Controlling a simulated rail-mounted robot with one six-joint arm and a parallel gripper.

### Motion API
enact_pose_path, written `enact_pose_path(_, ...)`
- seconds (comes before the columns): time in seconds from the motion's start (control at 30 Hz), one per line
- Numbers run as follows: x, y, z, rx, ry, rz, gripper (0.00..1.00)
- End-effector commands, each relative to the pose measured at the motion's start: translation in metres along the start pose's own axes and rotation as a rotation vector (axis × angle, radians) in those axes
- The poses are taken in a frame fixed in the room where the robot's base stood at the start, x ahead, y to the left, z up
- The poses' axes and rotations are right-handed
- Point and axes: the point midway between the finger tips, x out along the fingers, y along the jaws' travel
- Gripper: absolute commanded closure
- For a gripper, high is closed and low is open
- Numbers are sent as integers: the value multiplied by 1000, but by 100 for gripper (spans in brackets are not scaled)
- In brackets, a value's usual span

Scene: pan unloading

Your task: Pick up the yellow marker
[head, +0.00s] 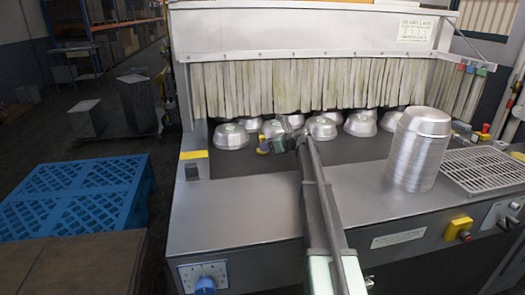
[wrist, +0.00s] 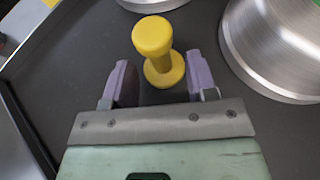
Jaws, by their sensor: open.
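The yellow marker (wrist: 153,40) stands upright on the dark surface in the wrist view, with a round knob top, a narrow stem and a wider round base. In the head view it is small (head: 263,143), in front of the row of pans. My gripper (wrist: 160,76) is open, with one purple finger on each side. The marker's base lies just ahead of and between the two fingertips, and I see no contact. In the head view my gripper (head: 281,142) is just right of the marker and partly hidden by my arm.
Several upside-down metal pans (head: 231,137) sit behind the marker along the strip curtain (head: 290,86). One pan (wrist: 278,45) is close right of my gripper. A tall pan stack (head: 417,152) stands at right beside a wire grate (head: 485,170).

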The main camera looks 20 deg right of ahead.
Motion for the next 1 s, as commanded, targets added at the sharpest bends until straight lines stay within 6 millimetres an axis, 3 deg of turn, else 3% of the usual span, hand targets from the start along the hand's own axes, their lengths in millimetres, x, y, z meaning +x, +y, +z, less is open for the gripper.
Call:
enact_pose_path(0.03, 14, -1, -2, -1, 0, 3, 48)
enact_pose_path(0.13, 30, -2, -2, -2, 0, 1, 48)
enact_pose_path(0.37, 32, 0, 1, -1, 0, 0, 48)
enact_pose_path(0.7, 32, 0, 0, -2, 2, 1, 100)
enact_pose_path(1.0, 32, 0, 1, -2, 2, 1, 100)
